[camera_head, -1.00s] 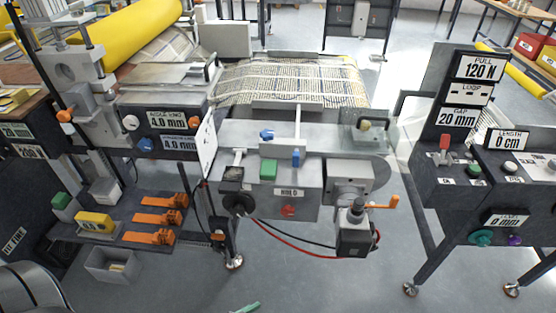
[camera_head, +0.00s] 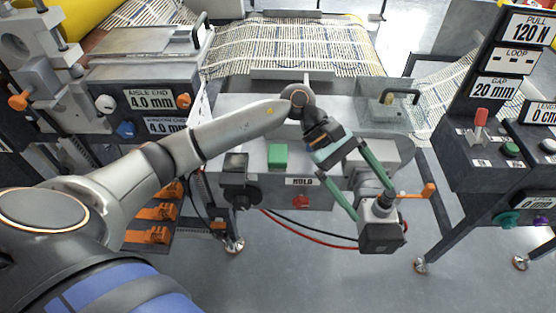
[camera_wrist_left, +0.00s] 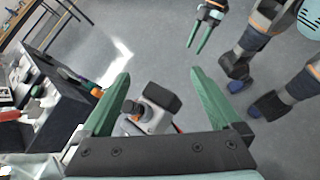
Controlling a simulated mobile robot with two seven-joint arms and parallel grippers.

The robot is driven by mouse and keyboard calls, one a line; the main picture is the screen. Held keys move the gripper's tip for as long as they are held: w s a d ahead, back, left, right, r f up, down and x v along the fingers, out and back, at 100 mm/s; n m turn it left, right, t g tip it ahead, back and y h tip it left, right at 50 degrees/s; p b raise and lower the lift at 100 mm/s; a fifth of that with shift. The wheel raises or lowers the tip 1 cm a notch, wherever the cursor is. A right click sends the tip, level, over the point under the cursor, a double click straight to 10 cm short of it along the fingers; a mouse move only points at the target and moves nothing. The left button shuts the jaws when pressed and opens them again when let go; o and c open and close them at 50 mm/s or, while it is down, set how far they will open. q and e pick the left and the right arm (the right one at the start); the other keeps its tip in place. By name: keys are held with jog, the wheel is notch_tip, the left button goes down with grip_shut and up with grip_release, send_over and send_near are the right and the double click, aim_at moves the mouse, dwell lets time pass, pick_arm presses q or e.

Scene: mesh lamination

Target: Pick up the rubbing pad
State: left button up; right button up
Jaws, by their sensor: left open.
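I cannot surely tell which thing is the rubbing pad. My left gripper (camera_head: 374,205) is open and empty, its green fingers spread above and around a grey boxy unit with a dark block (camera_head: 380,238) at the machine's front right. In the left wrist view the open fingers (camera_wrist_left: 160,76) frame the same unit (camera_wrist_left: 150,112), with floor beyond. My left arm hides the middle of the worktop in the head view. In the left wrist view my right gripper (camera_wrist_left: 198,34) hangs over the floor with its fingers apart and nothing between them.
A green block (camera_head: 277,155) and a HOLD label (camera_head: 302,181) are on the machine front. An orange lever (camera_head: 428,190) juts out beside the unit. Patterned mesh (camera_head: 290,48) runs behind the worktop. A control console (camera_head: 482,150) stands right. Red and black hoses hang below.

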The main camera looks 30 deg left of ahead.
pick_arm(q)
jog(key=w+a+m+t+y, duration=0.1)
jog(key=w+a+m+y, duration=0.15)
jog(key=a, duration=0.35)
jog(key=w+a+m+y, duration=0.2)
jog(key=a+y, duration=0.2)
jog(key=a, duration=0.1)
notch_tip(320, 180, up, 4)
jog(key=f+m+t+y+b, duration=0.1)
jog(key=y, duration=0.4)
send_over(278, 152)
jog(key=f, duration=0.5)
jog(key=shift+w+d+f, duration=0.15)
jog(key=shift+d+f, duration=0.1)
jog(key=shift+f, duration=0.1)
jog(key=f, duration=0.4)
jog(key=shift+s+a+f+p, duration=0.25)
jog(key=shift+f+p, duration=0.1)
jog(key=shift+f, duration=0.6)
jog(key=shift+r, duration=0.1)
jog(key=c, duration=1.5)
jog(key=shift+r, duration=0.1)
